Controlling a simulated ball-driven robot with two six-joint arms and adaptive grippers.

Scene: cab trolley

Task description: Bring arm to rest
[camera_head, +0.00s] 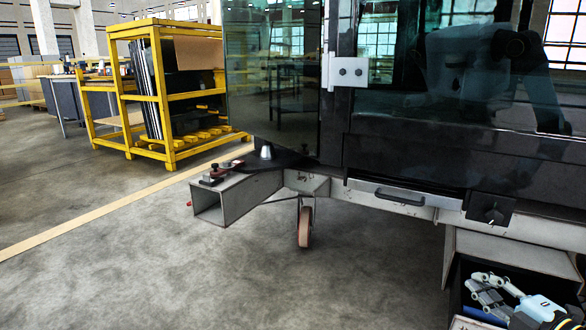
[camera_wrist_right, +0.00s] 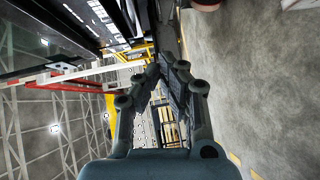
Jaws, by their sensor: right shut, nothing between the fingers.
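My right gripper (camera_head: 484,290) shows at the lower right edge of the head view, in front of the lower part of the cab trolley (camera_head: 395,197). In the right wrist view the two fingers of this gripper (camera_wrist_right: 164,68) come together at their tips, with nothing between them. Only the gripper and a bit of the wrist show; the rest of the right arm is out of the head view. My left gripper is not in view.
The dark glass cab (camera_head: 430,100) fills the right. A grey beam end (camera_head: 208,204) juts out left, and a caster wheel (camera_head: 304,226) stands below. A yellow rack (camera_head: 165,110) stands behind. The grey floor (camera_head: 150,270) at the left front is free.

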